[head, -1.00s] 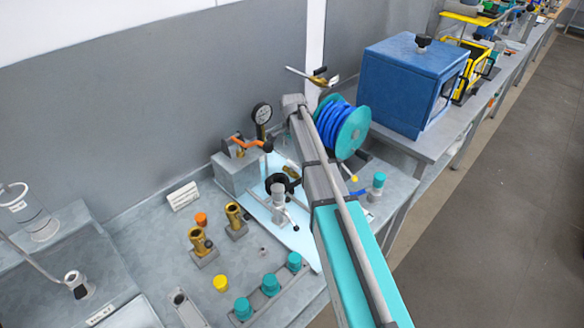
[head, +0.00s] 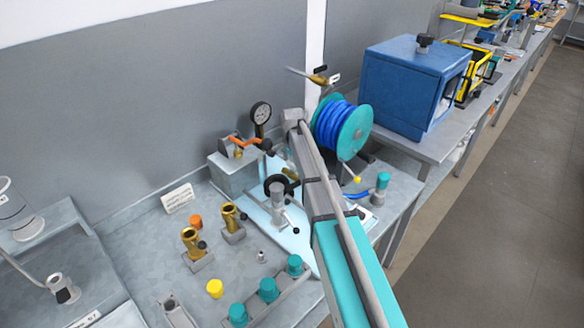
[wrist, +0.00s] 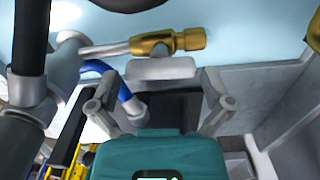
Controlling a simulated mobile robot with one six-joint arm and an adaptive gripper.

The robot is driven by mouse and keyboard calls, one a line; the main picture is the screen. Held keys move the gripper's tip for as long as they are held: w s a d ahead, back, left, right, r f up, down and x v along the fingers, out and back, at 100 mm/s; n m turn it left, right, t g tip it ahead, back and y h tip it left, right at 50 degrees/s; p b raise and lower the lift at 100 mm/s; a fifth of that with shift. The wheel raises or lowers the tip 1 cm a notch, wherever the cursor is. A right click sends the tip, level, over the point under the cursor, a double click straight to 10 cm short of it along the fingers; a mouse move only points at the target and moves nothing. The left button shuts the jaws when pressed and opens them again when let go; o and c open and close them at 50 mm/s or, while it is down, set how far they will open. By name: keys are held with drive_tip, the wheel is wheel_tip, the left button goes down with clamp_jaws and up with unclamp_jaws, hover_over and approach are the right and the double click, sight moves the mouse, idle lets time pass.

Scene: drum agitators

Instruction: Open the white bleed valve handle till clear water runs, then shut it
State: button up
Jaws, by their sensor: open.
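In the wrist view a brass valve (wrist: 165,43) sits on a grey pipe above a pale blue surface. A pale, whitish bar (wrist: 160,68), which looks like the white handle, lies just below the brass body. My gripper (wrist: 160,88) is open, its two fingers apart on either side of the bar's lower edge. I cannot tell if a finger touches it. No flowing water can be made out. In the head view my arm hides the gripper's fingers, and a small brass part (head: 290,173) shows beside the arm.
A blue hose reel (head: 343,128) stands close to the right of my arm. A pressure gauge (head: 260,113) and an orange lever (head: 246,141) are behind to the left. Brass fittings (head: 192,241) and teal caps (head: 268,289) stand in front. A blue cabinet (head: 412,85) is farther right.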

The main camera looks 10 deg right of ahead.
drive_tip(key=shift+f, duration=0.1)
idle(0.3)
drive_tip(key=shift+a, duration=0.1)
drive_tip(key=c, duration=0.8)
drive_tip(key=shift+m, duration=0.4)
drive_tip(key=m, duration=0.3)
drive_tip(key=shift+s, duration=0.1)
drive_tip(key=m, duration=0.9)
drive_tip(key=shift+m, duration=2.1)
